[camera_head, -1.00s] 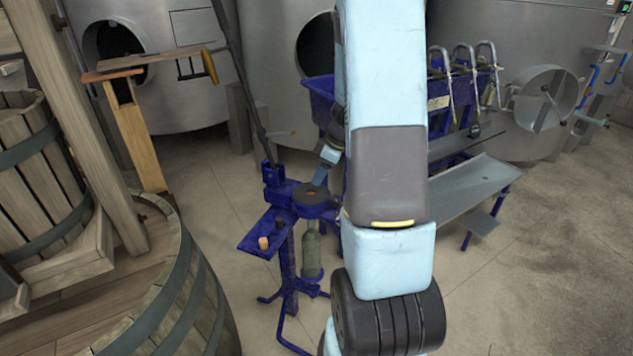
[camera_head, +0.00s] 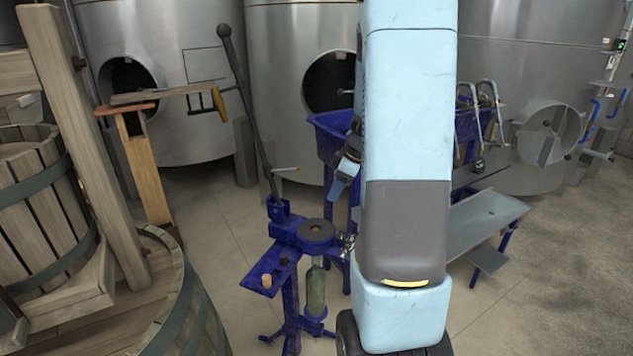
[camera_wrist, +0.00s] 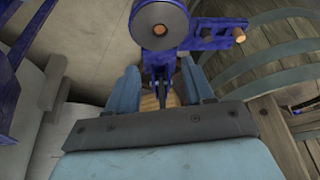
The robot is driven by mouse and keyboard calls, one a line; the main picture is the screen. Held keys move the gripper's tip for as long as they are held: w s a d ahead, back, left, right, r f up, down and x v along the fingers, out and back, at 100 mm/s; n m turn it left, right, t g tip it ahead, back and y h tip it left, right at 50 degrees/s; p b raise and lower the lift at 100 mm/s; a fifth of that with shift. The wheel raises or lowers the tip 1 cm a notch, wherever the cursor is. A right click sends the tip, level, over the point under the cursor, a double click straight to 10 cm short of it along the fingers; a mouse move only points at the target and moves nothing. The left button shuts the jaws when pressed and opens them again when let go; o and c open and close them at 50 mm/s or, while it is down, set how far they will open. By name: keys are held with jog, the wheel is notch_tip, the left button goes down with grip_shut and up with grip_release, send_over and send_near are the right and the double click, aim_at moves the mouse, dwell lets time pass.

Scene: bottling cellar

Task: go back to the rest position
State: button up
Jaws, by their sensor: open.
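My gripper (camera_head: 338,188) is partly hidden behind my own arm in the head view, above and to the right of the blue corker's round head. In the wrist view my gripper (camera_wrist: 161,78) is open, with its two blue fingers apart and nothing held between them. The blue corker (camera_head: 287,229) stands on the floor with its long dark lever (camera_head: 247,110) raised. A green bottle (camera_head: 316,288) stands upright in it. The corker's round head (camera_wrist: 160,24) shows beyond the fingers in the wrist view.
A cork (camera_head: 266,280) sits on the corker's side tray. A wooden barrel (camera_head: 180,300) and a wooden press (camera_head: 75,130) stand left. Steel tanks (camera_head: 275,60) line the back. A blue bottling stand (camera_head: 485,222) is right of my arm. Bare floor lies between.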

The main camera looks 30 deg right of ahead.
jog(key=s+a+r+m+t+h, duration=0.2)
jog(key=s+a+r+m, duration=0.7)
jog(key=s+a+r, duration=1)
jog(key=shift+s+a+r+t+h, duration=0.3)
jog(key=shift+s+h, duration=0.3)
jog(key=shift+s, duration=0.6)
